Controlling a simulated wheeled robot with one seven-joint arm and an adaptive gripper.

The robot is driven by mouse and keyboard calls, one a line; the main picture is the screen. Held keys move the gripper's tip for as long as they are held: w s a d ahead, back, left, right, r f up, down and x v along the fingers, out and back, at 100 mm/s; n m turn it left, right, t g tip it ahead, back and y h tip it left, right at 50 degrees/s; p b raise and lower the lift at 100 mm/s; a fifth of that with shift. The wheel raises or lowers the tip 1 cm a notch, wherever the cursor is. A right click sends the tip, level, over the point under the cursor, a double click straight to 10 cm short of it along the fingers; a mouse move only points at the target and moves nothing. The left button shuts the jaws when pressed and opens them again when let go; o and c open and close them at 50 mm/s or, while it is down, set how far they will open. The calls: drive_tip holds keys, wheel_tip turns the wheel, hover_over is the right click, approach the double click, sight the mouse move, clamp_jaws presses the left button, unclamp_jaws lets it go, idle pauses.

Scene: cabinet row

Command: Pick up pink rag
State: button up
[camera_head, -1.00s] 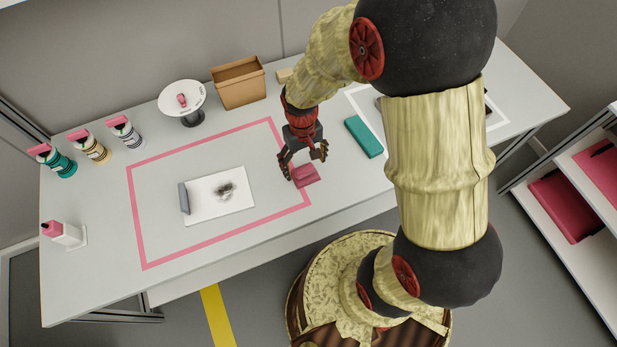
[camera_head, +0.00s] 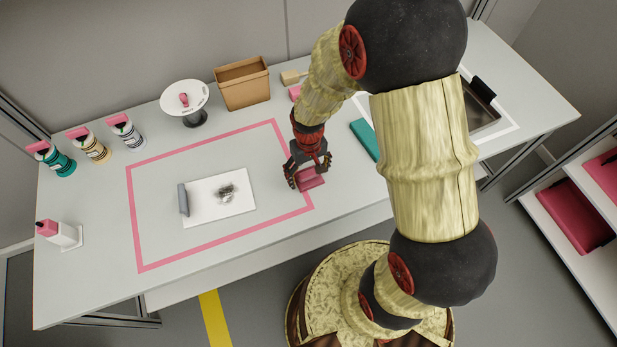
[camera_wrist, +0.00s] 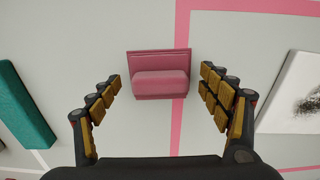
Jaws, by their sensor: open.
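The pink rag (camera_head: 311,180) is a small folded block on the white table, at the right edge of the pink taped outline. In the wrist view the rag (camera_wrist: 160,75) lies ahead of the fingertips, roughly centred between them. My gripper (camera_head: 306,182) is open, low over the table at the rag. In the wrist view my gripper (camera_wrist: 165,82) shows a finger on each side with a clear gap to the rag. The fingers partly hide the rag in the head view.
A white board with a dark smudge (camera_head: 222,198) lies inside the pink outline (camera_head: 205,143). A teal block (camera_head: 363,137) lies to the right, partly behind my arm. A cardboard box (camera_head: 243,84), a round stand (camera_head: 184,97) and several bottles stand towards the back and left.

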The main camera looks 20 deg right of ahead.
sight(308, 172)
drive_tip(key=shift+c, duration=0.7)
drive_tip(key=c, duration=1)
drive_tip(key=shift+r, duration=0.1)
drive_tip(key=shift+r+p, duration=0.35)
drive_tip(key=shift+r, duration=0.15)
wheel_tip(308, 172, up, 2)
drive_tip(key=shift+r+p, duration=0.15)
drive_tip(key=shift+p, duration=0.5)
drive_tip(key=s+d+r+p, duration=0.4)
drive_tip(key=s+r, duration=0.5)
drive_tip(key=s, duration=0.4)
drive_tip(key=shift+d+r+p, duration=0.3)
drive_tip(key=shift+d+p, duration=0.1)
drive_tip(key=shift+d, duration=0.4)
